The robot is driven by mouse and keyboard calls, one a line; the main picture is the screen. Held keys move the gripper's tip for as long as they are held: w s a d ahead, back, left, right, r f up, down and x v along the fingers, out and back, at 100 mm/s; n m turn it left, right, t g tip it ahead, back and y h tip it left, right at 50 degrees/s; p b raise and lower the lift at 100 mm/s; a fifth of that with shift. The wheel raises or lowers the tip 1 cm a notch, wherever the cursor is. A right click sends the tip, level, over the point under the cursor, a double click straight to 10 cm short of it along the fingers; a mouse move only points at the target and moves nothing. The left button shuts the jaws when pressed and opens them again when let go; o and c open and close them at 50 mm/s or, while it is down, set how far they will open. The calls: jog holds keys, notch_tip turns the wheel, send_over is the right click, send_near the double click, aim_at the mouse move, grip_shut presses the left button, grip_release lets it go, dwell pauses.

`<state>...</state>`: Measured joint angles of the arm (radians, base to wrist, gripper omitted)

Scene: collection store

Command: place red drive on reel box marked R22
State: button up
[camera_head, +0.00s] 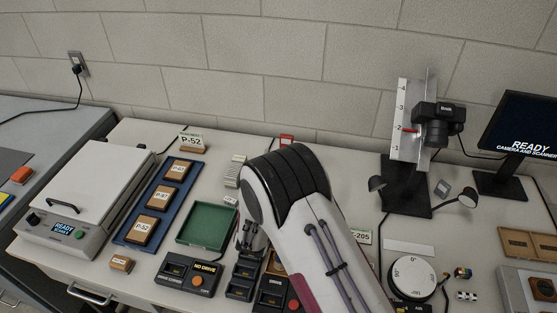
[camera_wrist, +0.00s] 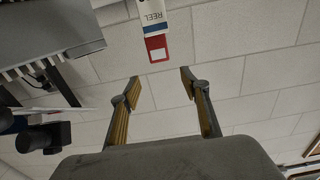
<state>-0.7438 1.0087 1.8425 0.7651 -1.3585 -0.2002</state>
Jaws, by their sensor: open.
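A small red block with a white label, seemingly the red drive (camera_wrist: 156,47), shows in the wrist view. It adjoins a white box face lettered REEL (camera_wrist: 152,14), which appears upside down; the number R22 cannot be read. In the head view a red piece (camera_head: 287,140) shows at the back of the table, just behind my arm. My gripper (camera_wrist: 160,77) is open in the wrist view, its two fingers apart with nothing between them. The red block lies beyond the fingertips, apart from them. In the head view my arm hides most of the reel box area.
A green tray (camera_head: 207,224), a blue tray (camera_head: 131,236) with labelled boxes and a NO DRIVE dock (camera_head: 188,274) stand left of my arm. A scanner (camera_head: 85,195) is at the far left. A camera stand (camera_head: 406,185) and a round dial (camera_head: 412,278) are at right.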

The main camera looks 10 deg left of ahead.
dwell(0.7)
jog(key=d+r+g+y, duration=0.15)
jog(key=d+r, duration=0.25)
jog(key=r, duration=0.4)
jog(key=d+r+g+y, duration=0.1)
jog(key=d+r+g, duration=0.2)
jog(key=d+r, duration=0.35)
jog(key=s+d+r+g, duration=0.2)
jog(key=s+d+r, duration=0.1)
jog(key=s+r, duration=0.25)
jog(key=s+d+g, duration=0.2)
jog(key=s+d, duration=0.4)
jog(key=s, duration=0.5)
jog(key=s+d+g+h, duration=0.1)
jog(key=s+d+g, duration=0.1)
jog(key=s+d, duration=0.5)
jog(key=s+d+g+h, duration=0.1)
jog(key=s+d, duration=0.5)
jog(key=s, duration=1)
jog(key=shift+s+d+f+g, duration=0.2)
jog(key=shift+s+f+g, duration=0.1)
jog(key=shift+f+g, duration=0.15)
jog(key=shift+h, duration=0.25)
